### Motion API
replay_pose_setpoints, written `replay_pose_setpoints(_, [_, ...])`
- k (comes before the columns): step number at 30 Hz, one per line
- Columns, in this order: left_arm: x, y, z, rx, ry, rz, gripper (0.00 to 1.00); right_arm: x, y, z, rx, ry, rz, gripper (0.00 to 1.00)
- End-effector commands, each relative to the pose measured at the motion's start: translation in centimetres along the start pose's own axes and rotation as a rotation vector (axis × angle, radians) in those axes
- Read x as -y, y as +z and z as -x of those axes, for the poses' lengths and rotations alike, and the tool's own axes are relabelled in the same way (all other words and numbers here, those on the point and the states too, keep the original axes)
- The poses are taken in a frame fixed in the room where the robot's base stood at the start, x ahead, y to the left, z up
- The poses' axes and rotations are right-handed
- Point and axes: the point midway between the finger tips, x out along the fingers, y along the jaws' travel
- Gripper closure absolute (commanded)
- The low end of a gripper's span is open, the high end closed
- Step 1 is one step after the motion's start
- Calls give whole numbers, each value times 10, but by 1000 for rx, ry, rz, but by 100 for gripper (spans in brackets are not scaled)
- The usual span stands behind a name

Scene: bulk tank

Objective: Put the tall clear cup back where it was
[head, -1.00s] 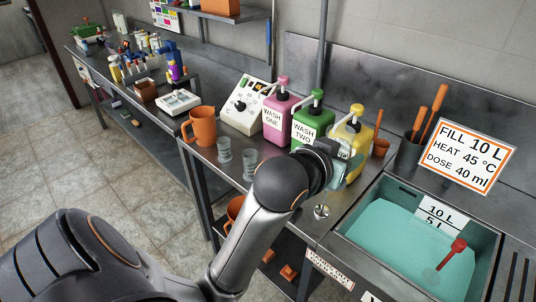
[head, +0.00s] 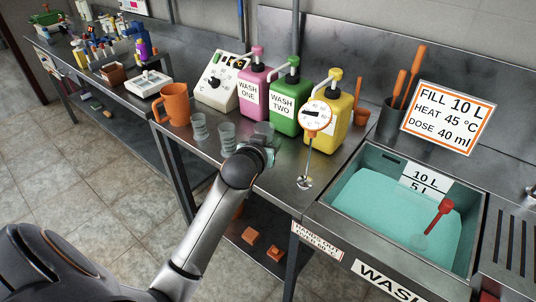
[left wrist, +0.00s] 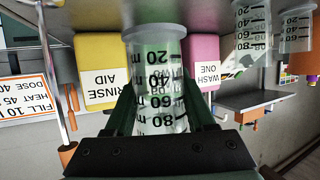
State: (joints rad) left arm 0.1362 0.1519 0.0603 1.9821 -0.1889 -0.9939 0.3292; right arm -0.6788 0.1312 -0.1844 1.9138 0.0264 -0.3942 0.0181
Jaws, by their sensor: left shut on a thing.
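A clear graduated cup (left wrist: 158,75) is held upright between the fingers of my left gripper (left wrist: 160,108) in the left wrist view, which is upside down. In the head view the same cup (head: 264,129) shows just behind my left gripper (head: 266,151), over the steel counter. I cannot tell whether its base touches the counter. Two more clear graduated cups stand on the counter to its left, one nearer (head: 228,137) and one farther left (head: 199,127). My right gripper is not in view.
An orange jug (head: 176,105) stands left of the cups. Pink (head: 254,90), green (head: 289,105) and yellow (head: 325,120) pump bottles stand behind. A dial thermometer (head: 315,118) rises in front of the yellow bottle. A sink (head: 340,208) with teal liquid is at the right.

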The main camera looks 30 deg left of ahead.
Motion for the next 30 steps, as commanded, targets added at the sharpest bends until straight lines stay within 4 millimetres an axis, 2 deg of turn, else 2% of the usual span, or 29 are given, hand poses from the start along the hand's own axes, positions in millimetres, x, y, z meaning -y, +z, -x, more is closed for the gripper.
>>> replay_pose_setpoints(3, [3,9,-16,0,-1,-2,100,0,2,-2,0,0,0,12])
replay_pose_setpoints(9, [5,16,-30,0,0,0,100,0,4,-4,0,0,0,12])
replay_pose_setpoints(12, [4,33,-36,3,0,0,100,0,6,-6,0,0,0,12])
replay_pose_setpoints(16, [4,42,-40,-1,1,0,100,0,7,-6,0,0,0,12])
replay_pose_setpoints(27, [4,46,-41,0,1,0,100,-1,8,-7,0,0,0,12])
replay_pose_setpoints(28, [4,46,-41,0,1,0,44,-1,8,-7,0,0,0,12])
replay_pose_setpoints(30, [4,46,-41,-1,1,-1,36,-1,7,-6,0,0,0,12])
